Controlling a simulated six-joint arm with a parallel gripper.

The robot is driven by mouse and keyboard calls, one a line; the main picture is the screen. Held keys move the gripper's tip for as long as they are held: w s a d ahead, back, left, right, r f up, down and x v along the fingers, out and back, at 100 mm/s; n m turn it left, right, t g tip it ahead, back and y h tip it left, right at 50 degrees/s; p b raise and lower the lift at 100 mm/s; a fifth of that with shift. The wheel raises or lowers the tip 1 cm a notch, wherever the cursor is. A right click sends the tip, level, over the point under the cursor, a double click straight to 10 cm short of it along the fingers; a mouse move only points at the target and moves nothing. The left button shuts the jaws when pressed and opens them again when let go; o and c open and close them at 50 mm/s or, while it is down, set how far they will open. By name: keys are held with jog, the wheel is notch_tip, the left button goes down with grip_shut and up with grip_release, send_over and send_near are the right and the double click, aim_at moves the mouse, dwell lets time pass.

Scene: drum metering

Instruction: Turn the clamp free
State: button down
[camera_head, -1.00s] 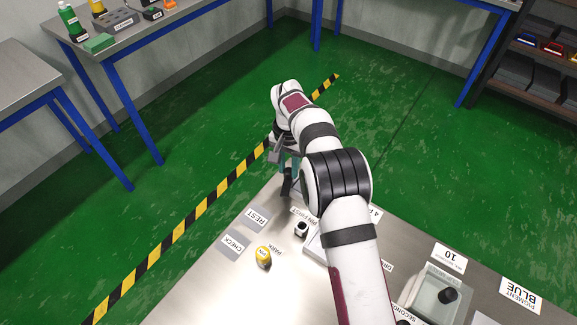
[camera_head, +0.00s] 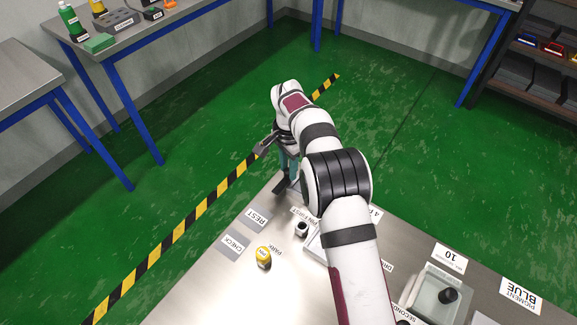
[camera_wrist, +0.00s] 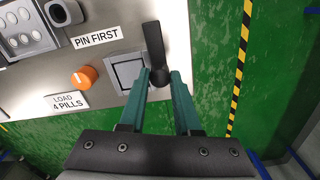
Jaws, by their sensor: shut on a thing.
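The clamp shows as a black lever (camera_wrist: 154,42) beside a square framed plate (camera_wrist: 128,70) at the edge of the metal bench in the wrist view. My gripper (camera_wrist: 160,78) has its two teal fingers shut on the lever's lower end.
An orange knob (camera_wrist: 84,76) and a "PIN FIRST" label (camera_wrist: 97,36) are left of the lever. A yellow button (camera_head: 263,256) and a small black-and-white piece (camera_head: 302,229) are on the bench (camera_head: 205,285). Green floor lies beyond its edge.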

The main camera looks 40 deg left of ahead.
jog(key=c, duration=0.6)
grip_release()
jog(key=shift+r, duration=0.1)
notch_tip(320, 180, up, 16)
jog(key=shift+f, duration=0.2)
